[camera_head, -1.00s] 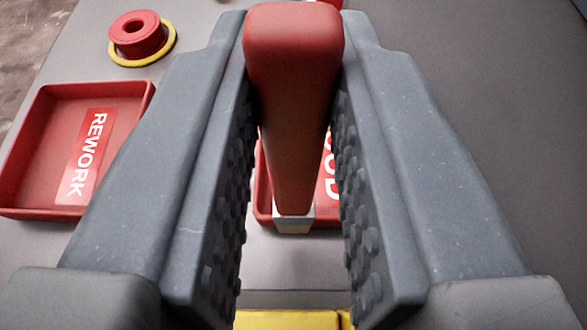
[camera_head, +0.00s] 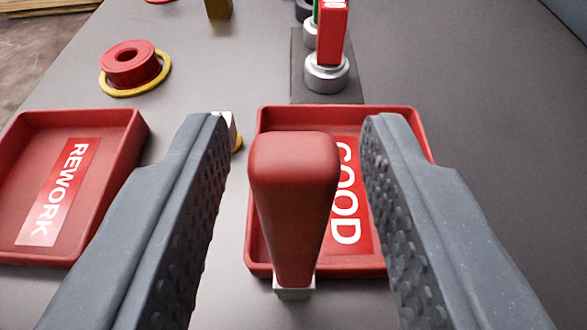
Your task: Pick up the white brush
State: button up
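My gripper (camera_head: 296,140) is open, its two grey fingers spread wide with gaps on both sides of a red handle. The red handle (camera_head: 294,195) stands roughly upright between the fingers and in front of the red GOOD tray. A small whitish block (camera_head: 294,290) shows at its lower end. No bristles show, so I cannot tell whether this is the white brush. A small white and yellow piece (camera_head: 233,131) is partly hidden behind the left finger; I cannot tell what it is.
The GOOD tray (camera_head: 422,137) lies behind the handle, and a red REWORK tray (camera_head: 125,150) is at left. A red ring on a yellow ring (camera_head: 135,68) lies beyond. Silver-based posts (camera_head: 327,74) with red and green parts stand at the back. The right side is clear.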

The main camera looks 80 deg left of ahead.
jog(key=shift+r, duration=0.1)
jog(key=shift+d+r, duration=0.15)
jog(key=shift+d, duration=0.2)
jog(key=w+v, duration=0.1)
jog(key=v, duration=1)
jog(key=shift+s+d+p, duration=0.15)
jog(key=shift+s+p, duration=0.25)
jog(key=shift+s, duration=0.1)
